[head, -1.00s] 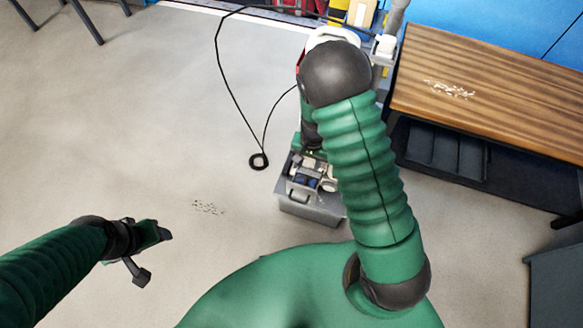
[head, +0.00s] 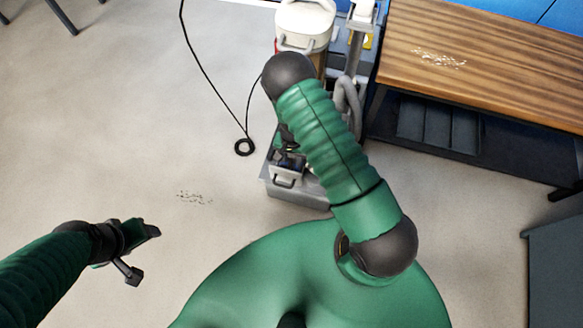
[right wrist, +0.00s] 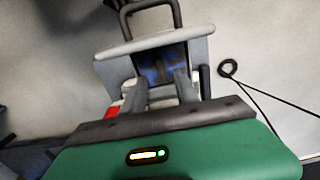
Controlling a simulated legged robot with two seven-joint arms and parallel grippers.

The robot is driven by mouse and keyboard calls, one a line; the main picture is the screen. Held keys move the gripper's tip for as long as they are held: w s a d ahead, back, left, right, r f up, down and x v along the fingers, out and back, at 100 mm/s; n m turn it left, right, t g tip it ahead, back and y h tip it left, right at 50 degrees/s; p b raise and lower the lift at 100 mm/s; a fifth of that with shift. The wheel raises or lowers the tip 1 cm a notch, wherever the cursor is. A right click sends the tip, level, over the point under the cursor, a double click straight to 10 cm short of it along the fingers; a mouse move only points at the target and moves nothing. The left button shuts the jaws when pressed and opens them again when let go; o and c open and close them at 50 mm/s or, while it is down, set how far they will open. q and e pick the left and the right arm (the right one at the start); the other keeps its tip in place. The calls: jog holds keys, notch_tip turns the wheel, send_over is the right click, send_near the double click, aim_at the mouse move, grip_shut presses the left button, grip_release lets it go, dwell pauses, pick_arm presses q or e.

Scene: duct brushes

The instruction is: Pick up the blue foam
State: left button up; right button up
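The blue foam appears as a dim, dark-blue patch (right wrist: 154,72) inside a grey box (right wrist: 203,50) in the right wrist view; its outline is blurred. In the head view the grey box (head: 291,190) stands on the floor, and my right arm and gripper cover much of its inside. My right gripper (right wrist: 163,80) is open, its two fingers apart and pointing into the box toward the blue patch, with nothing visible held. It shows partly in the head view (head: 287,150). My left gripper (head: 146,254) is open and empty above the floor at the lower left.
A wooden-topped bench (head: 480,65) stands at the right, with pale debris (head: 440,59) on it. A white-lidded canister (head: 305,25) stands behind the box. A black cable (head: 205,80) ends in a coil (head: 244,147) left of the box. Floor at left is mostly clear.

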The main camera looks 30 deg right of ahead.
jog(key=shift+w+a+f, duration=0.1)
jog(key=shift+a+f, duration=0.1)
jog(key=shift+f, duration=0.7)
jog(key=shift+w+a+f, duration=0.1)
jog(key=shift+a+f, duration=0.1)
jog(key=shift+a, duration=0.1)
jog(key=shift+r, duration=0.1)
jog(key=shift+c, duration=0.8)
jog(key=shift+d, duration=0.35)
jog(key=c, duration=0.5)
grip_shut()
pick_arm(q)
jog(key=shift+w+a+f, duration=0.1)
jog(key=shift+a+f, duration=0.45)
jog(key=shift+a, duration=0.1)
pick_arm(e)
jog(key=shift+a, duration=0.25)
